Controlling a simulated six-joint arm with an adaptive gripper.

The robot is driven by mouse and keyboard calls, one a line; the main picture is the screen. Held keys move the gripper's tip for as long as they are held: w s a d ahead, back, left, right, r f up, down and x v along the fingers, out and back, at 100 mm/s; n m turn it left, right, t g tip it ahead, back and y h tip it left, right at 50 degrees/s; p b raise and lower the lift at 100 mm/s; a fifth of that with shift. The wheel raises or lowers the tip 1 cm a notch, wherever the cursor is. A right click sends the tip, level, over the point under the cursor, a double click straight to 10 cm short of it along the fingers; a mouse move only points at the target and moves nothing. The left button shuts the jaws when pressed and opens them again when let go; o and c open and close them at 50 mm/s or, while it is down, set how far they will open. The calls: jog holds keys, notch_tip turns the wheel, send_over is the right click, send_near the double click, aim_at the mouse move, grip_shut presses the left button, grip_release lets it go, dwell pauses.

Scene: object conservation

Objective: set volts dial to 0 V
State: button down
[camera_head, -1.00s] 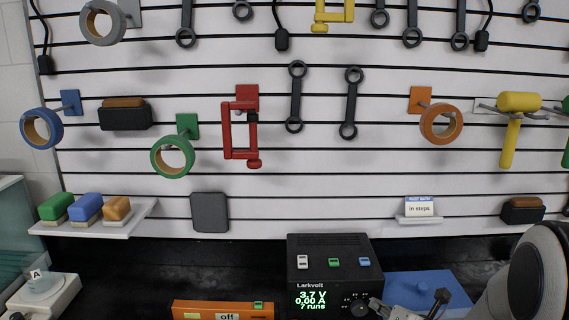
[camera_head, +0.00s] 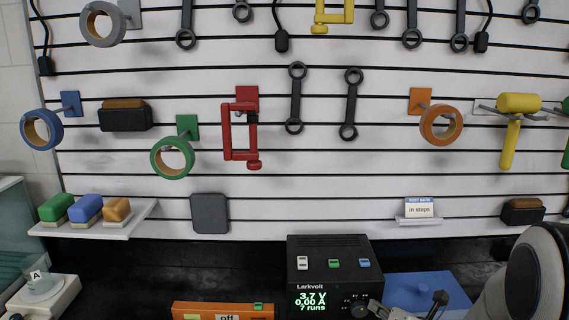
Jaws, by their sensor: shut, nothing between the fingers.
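The black Larkvolt power supply (camera_head: 334,262) stands at the bottom centre of the head view. Its green display (camera_head: 311,301) reads 3.7 V, 0.00 A and 7 runs. A dark round dial (camera_head: 359,307) sits on its front, right of the display. The dial's label is too small to read. My gripper (camera_head: 374,307) is shut and empty at the right side of the dial, close to it. I cannot tell whether it touches the dial. The dial's lower part is near the bottom edge of the picture.
A blue box (camera_head: 420,289) lies right of the supply, behind my arm. An orange device (camera_head: 224,309) marked "off" lies to the left. A card (camera_head: 419,207) reading "in steps" stands on a small shelf. Tools and tape rolls hang on the slatted wall.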

jog(key=shift+a+r, duration=0.5)
jog(key=shift+a, duration=0.2)
dwell(0.4)
jog(key=shift+a+r, duration=0.1)
jog(key=shift+a, duration=0.45)
dwell(0.6)
jog(key=shift+d+r, duration=0.1)
jog(key=shift+r, duration=0.35)
dwell(0.4)
jog(key=shift+s, duration=3)
jog(key=shift+d, duration=0.1)
jog(key=shift+s+d+f, duration=0.25)
jog(key=shift+d+f, duration=0.25)
jog(key=shift+d, duration=0.15)
jog(key=shift+s+d+f, duration=0.2)
jog(key=shift+d+f, duration=0.3)
jog(key=shift+d, duration=0.1)
jog(key=shift+w, duration=0.15)
